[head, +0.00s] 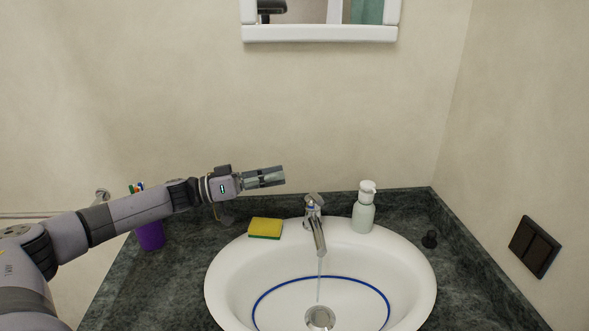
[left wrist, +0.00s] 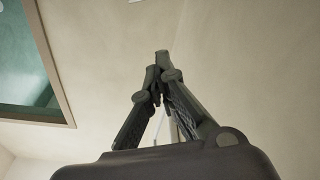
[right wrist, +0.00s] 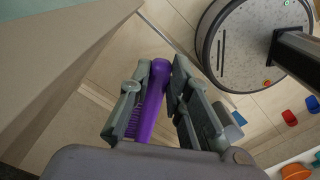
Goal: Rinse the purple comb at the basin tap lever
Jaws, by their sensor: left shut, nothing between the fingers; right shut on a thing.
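The purple comb (right wrist: 150,100) is in my right gripper (right wrist: 160,85), which is shut on it in the right wrist view. Neither the comb nor the right gripper shows in the head view. My left gripper (head: 284,177) is shut and empty, above the counter and up and left of the tap. It also shows with its fingers together in the left wrist view (left wrist: 160,75). The basin tap (head: 317,235) has its lever (head: 314,198) on top. A thin stream of water runs from the spout toward the drain (head: 320,317) in the white basin (head: 222,280).
A yellow and green sponge (head: 265,228) lies left of the tap, and a soap bottle (head: 364,210) stands right of it. A purple cup (head: 150,236) with brushes is at the counter's left, behind my left arm. The air above the basin is clear.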

